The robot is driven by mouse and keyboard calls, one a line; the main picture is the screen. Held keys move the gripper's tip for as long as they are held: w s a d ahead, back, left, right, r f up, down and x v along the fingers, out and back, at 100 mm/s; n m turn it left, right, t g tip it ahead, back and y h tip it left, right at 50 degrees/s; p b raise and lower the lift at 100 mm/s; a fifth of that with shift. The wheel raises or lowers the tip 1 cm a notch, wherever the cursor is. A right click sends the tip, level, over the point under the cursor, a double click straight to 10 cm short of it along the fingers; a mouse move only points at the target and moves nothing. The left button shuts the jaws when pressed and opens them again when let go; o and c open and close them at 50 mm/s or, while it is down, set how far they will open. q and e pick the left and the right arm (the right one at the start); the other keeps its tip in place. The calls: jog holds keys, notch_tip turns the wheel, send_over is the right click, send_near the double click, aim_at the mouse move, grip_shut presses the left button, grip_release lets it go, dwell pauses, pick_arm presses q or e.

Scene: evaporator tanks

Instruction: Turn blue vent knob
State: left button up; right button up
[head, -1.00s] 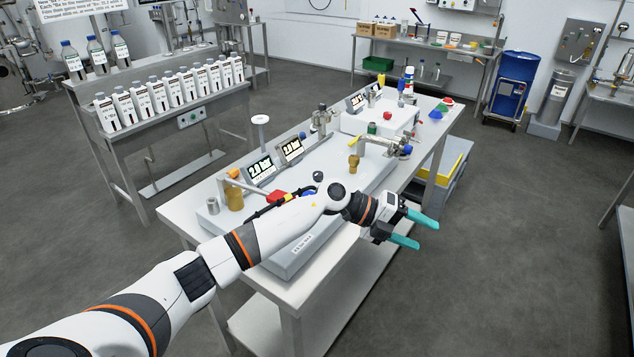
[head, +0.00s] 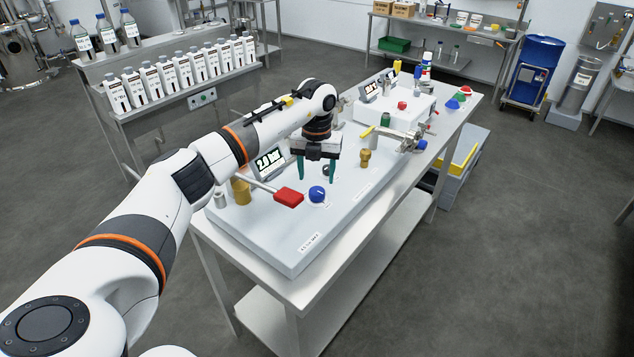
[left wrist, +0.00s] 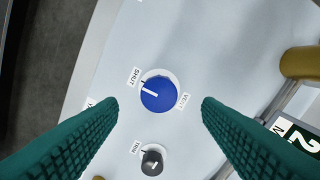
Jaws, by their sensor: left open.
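The blue vent knob (head: 317,194) sits on the top face of the pale panel box (head: 286,250), right of a red lever handle (head: 289,197). In the left wrist view the knob (left wrist: 159,95) lies between labels SHUT and VENT, and its white mark points left, toward the SHUT side. My left gripper (head: 316,174) points down with teal fingers apart, empty, over the panel just behind the knob in the head view. In the left wrist view its fingertips (left wrist: 160,104) show on either side of the knob, clear of it. My right gripper is not in view.
A small dark knob (left wrist: 152,162) is close to the blue knob. A brass fitting (head: 365,158) stands to the right. A display (head: 268,162) and a brass-coloured post (head: 241,190) stand to the left. The panel's front area is clear.

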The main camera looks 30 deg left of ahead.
aim_at(317, 190)
pick_arm(q)
jog(key=shift+f+p, duration=0.5)
jog(key=shift+f, duration=2.05)
jog(key=c, duration=1)
